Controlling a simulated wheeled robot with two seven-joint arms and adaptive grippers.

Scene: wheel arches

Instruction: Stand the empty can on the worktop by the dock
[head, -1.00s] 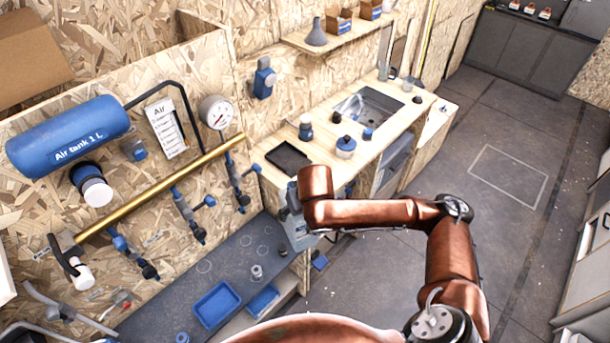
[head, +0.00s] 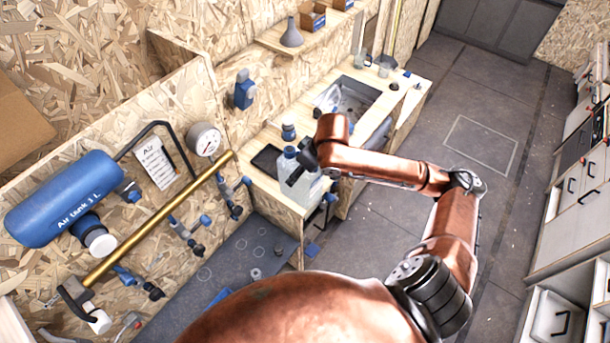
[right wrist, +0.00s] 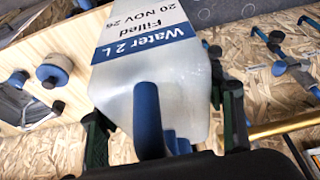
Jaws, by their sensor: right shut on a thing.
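The can is a clear, whitish container (head: 304,188) in the head view. In the right wrist view the can (right wrist: 150,75) fills the middle, with a blue and white label reading "Water 2 L, Filled 20 NOV 26", upside down, and a blue handle. My right gripper (head: 297,166) is shut on the can at its top; dark fingers (right wrist: 165,120) show on both sides of it in the wrist view. The can hangs over the front edge of the wooden worktop (head: 262,186); I cannot tell whether it touches. I cannot identify the dock for certain. My left gripper is out of view.
A dark flat tray (head: 266,158) lies on the worktop just left of the can. A blue-capped jar (head: 289,131) stands behind it. The sink (head: 350,98) is farther right. A lower grey bench (head: 235,258) lies left, below a brass pipe (head: 150,222).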

